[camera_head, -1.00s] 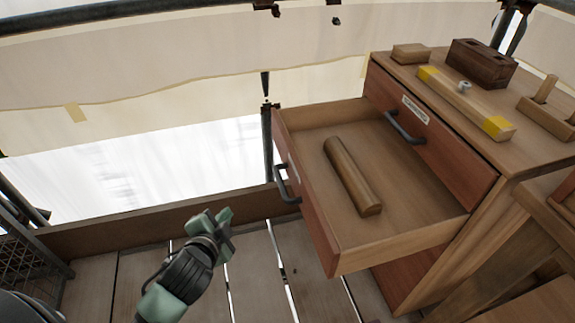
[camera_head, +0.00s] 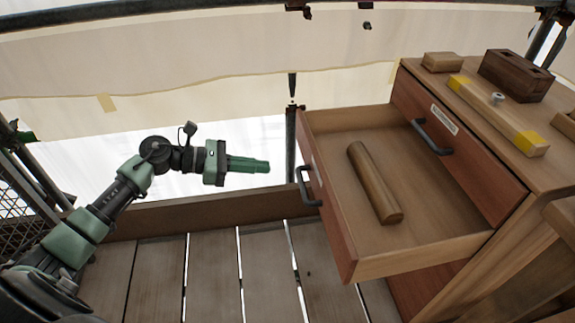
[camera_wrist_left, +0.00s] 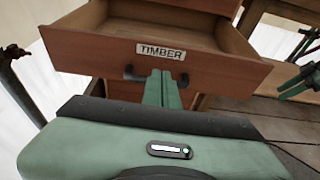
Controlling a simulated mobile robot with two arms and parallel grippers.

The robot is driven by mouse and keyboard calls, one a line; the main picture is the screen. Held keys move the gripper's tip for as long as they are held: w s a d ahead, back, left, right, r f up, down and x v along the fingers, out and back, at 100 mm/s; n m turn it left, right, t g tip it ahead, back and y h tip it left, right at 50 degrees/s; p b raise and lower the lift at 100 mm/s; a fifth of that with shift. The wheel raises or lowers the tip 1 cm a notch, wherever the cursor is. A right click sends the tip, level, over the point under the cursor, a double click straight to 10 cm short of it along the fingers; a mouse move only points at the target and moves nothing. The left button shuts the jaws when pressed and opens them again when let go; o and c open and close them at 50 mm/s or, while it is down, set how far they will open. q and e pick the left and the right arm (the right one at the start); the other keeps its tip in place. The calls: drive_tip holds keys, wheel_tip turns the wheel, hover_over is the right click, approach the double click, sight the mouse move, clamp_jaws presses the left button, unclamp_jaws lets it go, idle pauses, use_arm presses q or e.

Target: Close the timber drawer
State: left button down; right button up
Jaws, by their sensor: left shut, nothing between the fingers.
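The timber drawer (camera_head: 328,205) stands pulled well out of the wooden cabinet (camera_head: 510,170) in the head view, with a dark handle (camera_head: 308,187) on its front. A rounded wooden bar (camera_head: 374,183) lies inside. My left gripper (camera_head: 266,166) is shut and empty, pointing at the drawer front from the left with a gap between them. In the left wrist view its fingers (camera_wrist_left: 162,76) stand before the drawer front (camera_wrist_left: 90,55), below the TIMBER label (camera_wrist_left: 161,50), hiding the middle of the handle. My right gripper (camera_wrist_left: 300,80) shows partly at the right edge there; its jaws are unclear.
A shut upper drawer (camera_head: 455,140) sits above the open one. The plank floor (camera_head: 215,275) left of the drawer is clear.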

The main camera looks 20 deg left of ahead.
sight(322, 169)
use_arm(q)
drive_tip(key=x, duration=0.4)
drive_tip(key=r+x, duration=0.1)
drive_tip(key=x, duration=0.8)
drive_tip(key=shift+w+d+r, duration=0.15)
drive_tip(key=shift+d, duration=0.1)
drive_tip(key=shift+d, duration=0.1)
